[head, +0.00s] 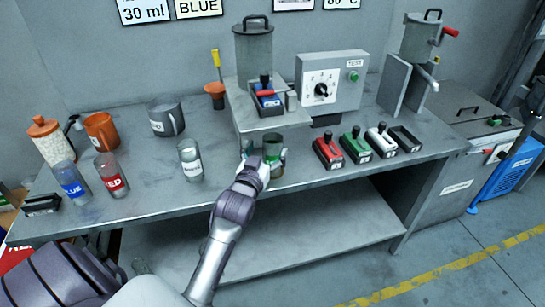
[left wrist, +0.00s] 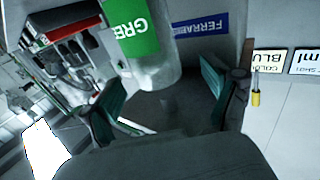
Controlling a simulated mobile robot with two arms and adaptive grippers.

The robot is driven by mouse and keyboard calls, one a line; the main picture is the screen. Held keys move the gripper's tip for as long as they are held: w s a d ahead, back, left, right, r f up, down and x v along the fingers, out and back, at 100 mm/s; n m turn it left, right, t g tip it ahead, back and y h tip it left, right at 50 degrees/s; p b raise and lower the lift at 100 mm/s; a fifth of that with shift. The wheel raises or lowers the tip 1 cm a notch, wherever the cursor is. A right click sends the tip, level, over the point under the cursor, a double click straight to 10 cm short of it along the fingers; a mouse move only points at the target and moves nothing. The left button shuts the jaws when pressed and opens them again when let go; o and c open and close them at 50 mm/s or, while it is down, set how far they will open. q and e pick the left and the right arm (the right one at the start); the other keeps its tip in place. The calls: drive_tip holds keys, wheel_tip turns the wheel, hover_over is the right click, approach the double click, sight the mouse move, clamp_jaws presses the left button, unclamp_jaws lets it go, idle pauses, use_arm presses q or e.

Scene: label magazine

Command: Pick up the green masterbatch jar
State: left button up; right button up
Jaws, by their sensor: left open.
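The green masterbatch jar (head: 273,143) stands on the bench under the raised platform of the dosing stand in the head view. In the left wrist view the jar (left wrist: 135,40) shows large, with a green label starting "GRE". My left gripper (head: 264,160) is open at the front of the jar, its teal fingers (left wrist: 160,92) spread apart. In the head view the fingers lie to either side of the jar's lower part and partly hide it. Whether either finger touches it, I cannot tell. My right gripper is in neither view.
The platform (head: 262,119) stands close over the jar. Blue (head: 73,183) and red (head: 112,178) jars and another labelled jar (head: 190,162) stand to the left. Red (head: 328,151), green (head: 355,145), white and dark slide blocks lie right.

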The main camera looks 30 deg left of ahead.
use_arm(q)
drive_tip(key=x, duration=0.4)
drive_tip(key=shift+w+d, duration=0.15)
clamp_jaws()
